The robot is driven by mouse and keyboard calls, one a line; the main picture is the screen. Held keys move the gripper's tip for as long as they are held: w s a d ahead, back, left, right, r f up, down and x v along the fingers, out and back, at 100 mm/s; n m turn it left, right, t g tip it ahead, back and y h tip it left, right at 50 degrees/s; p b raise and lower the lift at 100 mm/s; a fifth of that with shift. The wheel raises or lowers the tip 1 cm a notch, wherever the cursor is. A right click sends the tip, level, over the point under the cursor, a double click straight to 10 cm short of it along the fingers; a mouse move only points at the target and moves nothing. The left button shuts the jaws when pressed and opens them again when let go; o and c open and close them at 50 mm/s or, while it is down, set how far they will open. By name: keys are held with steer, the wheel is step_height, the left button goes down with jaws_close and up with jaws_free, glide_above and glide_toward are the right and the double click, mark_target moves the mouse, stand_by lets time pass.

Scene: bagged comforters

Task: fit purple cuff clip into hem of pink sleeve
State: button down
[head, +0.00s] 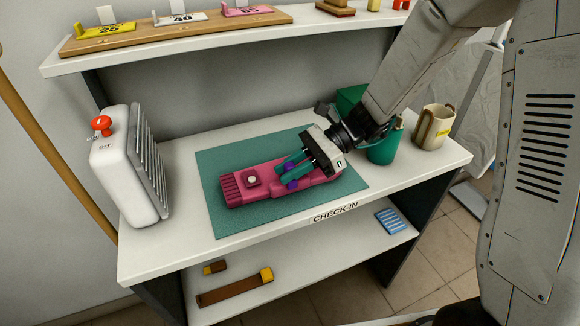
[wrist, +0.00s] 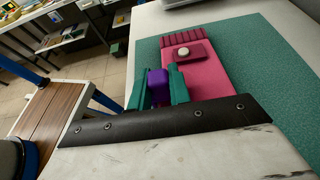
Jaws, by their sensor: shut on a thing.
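The pink sleeve (head: 240,191) lies on a green mat (head: 218,219) on the white table, with a ribbed end at the left and a raised patch with a white button. In the wrist view the sleeve (wrist: 211,85) lies to the right of the jaws. My gripper (head: 287,171) is over the sleeve's right part, with its teal fingers shut on the purple cuff clip (head: 292,184). In the wrist view the purple clip (wrist: 158,86) sits between the two teal fingers. The hem is partly hidden by my gripper, and I cannot tell whether the clip touches it.
A white switch box (head: 124,170) with a red knob stands at the table's left end. A green cup (head: 384,149) and a beige holder (head: 435,124) stand behind my gripper at the right. A shelf (head: 90,62) with numbered tags runs above. The table's front left is clear.

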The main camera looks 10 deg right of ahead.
steer(key=shift+f, duration=0.15)
steer(key=c, duration=1.7)
jaws_free()
steer(key=o, duration=1.1)
steer(key=shift+d, duration=0.1)
steer(key=shift+w+d+r, duration=0.2)
steer(key=shift+d+r, duration=0.45)
steer(key=shift+d, duration=0.05)
steer(key=shift+w+d+r, duration=0.25)
steer(key=shift+d+r, duration=0.4)
steer(key=shift+d, duration=0.1)
steer(key=shift+w+d+r, duration=0.2)
steer(key=shift+d+r, duration=0.45)
steer(key=shift+d, duration=0.05)
steer(key=v, duration=0.7)
steer(key=shift+w+d+r, duration=0.1)
steer(key=shift+d, duration=0.3)
